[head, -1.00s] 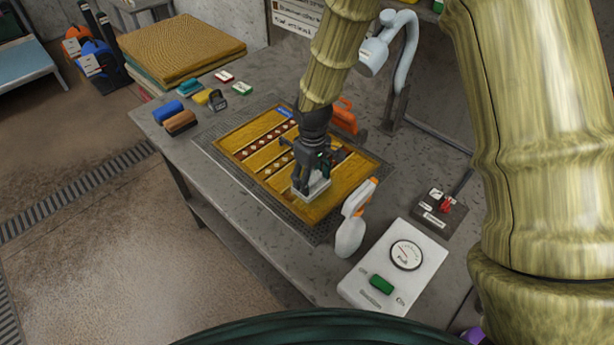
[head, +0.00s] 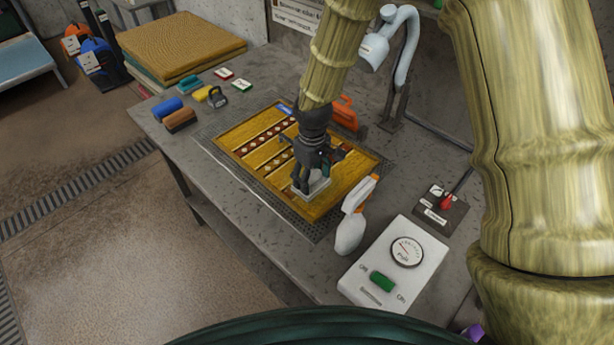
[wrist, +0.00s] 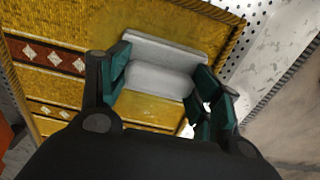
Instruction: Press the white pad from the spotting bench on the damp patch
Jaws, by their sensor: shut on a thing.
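The white pad (head: 316,187) is on the yellow patterned rug (head: 249,127), towards the rug's right near end in the head view. My gripper (head: 308,186) is shut on the pad from above. In the wrist view the pad (wrist: 163,65) lies between my gripper's two fingers (wrist: 158,86), over plain yellow pile near the rug's border. The pad looks down at the rug surface, but I cannot tell whether it presses on it. The damp patch is not distinguishable; the pad and gripper cover that part of the rug.
A spray bottle (head: 354,215) and a white box with a dial (head: 393,267) stand at the right. An orange tool (head: 345,113) and a lamp (head: 393,65) are behind. Blue (head: 167,107) and brown (head: 180,121) blocks lie at the left.

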